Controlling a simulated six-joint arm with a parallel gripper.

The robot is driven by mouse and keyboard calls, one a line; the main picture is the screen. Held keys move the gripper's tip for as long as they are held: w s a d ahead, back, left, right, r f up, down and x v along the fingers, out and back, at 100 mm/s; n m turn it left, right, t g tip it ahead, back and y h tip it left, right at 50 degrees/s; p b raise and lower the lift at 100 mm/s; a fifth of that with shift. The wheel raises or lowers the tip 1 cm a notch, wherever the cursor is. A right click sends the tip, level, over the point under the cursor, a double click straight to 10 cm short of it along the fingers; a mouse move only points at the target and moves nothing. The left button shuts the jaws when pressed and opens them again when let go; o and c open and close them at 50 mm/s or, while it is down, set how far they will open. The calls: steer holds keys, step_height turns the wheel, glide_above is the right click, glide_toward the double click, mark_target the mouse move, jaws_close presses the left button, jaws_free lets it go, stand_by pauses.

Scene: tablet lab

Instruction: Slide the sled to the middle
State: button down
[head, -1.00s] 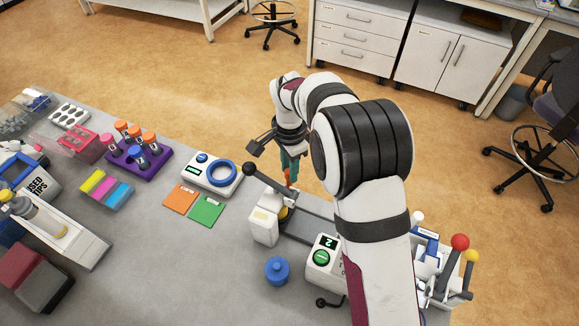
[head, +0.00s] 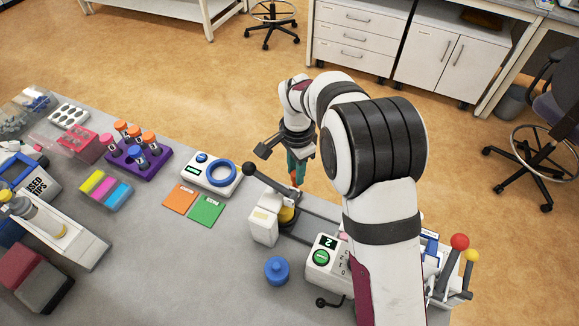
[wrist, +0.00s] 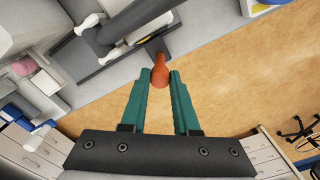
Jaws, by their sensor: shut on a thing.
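My gripper (head: 297,172) is over the far side of the tablet press rail (head: 322,233). In the wrist view its two teal fingers (wrist: 160,92) are shut on an orange-red knob (wrist: 160,70), which sticks out from the press toward the floor side. The knob appears to be the sled's handle. The sled's body is mostly hidden by the press's lever and head; a yellow round part (head: 287,214) shows beside the white press block (head: 263,224) at the rail's left end. My arm covers the right part of the rail.
A black lever with a ball knob (head: 249,169) crosses above the rail's left end. A control box with a green button (head: 322,258) and a blue knobbed piece (head: 276,270) stand in front.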

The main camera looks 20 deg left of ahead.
steer(key=d, duration=0.7)
steer(key=shift+a, duration=0.1)
steer(key=c, duration=0.7)
jaws_free()
steer(key=shift+o, duration=0.2)
steer(key=shift+r, duration=0.15)
step_height(320, 180, up, 16)
steer(key=shift+f, duration=0.2)
